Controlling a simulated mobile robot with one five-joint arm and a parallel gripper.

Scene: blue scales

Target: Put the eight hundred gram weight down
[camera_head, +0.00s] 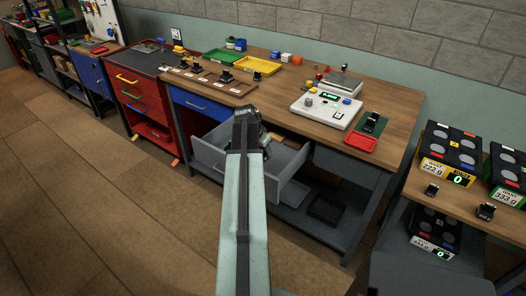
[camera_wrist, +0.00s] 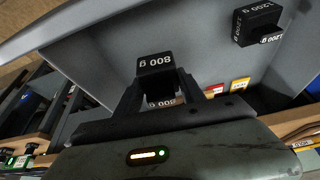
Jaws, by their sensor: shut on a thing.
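The black eight hundred gram weight (camera_wrist: 155,66), labelled 800 g, is between the fingers of my gripper (camera_wrist: 157,92) in the wrist view. My gripper is shut on it, over or inside an open grey drawer (camera_wrist: 105,52). Whether the weight touches the drawer floor I cannot tell. In the head view, my arm reaches to the grey drawer (camera_head: 207,156), and the held weight cannot be made out there. A black 1200 g weight (camera_wrist: 258,20) is in the drawer at the upper right of the wrist view.
Red (camera_wrist: 213,90) and yellow (camera_wrist: 240,84) labels show beside the held weight. On the wooden bench (camera_head: 385,92) stand a white scale (camera_head: 325,108), a green tray (camera_head: 217,56), a yellow tray (camera_head: 258,65) and a red tray (camera_head: 360,143). Display scales stand on a right-hand table (camera_head: 455,192).

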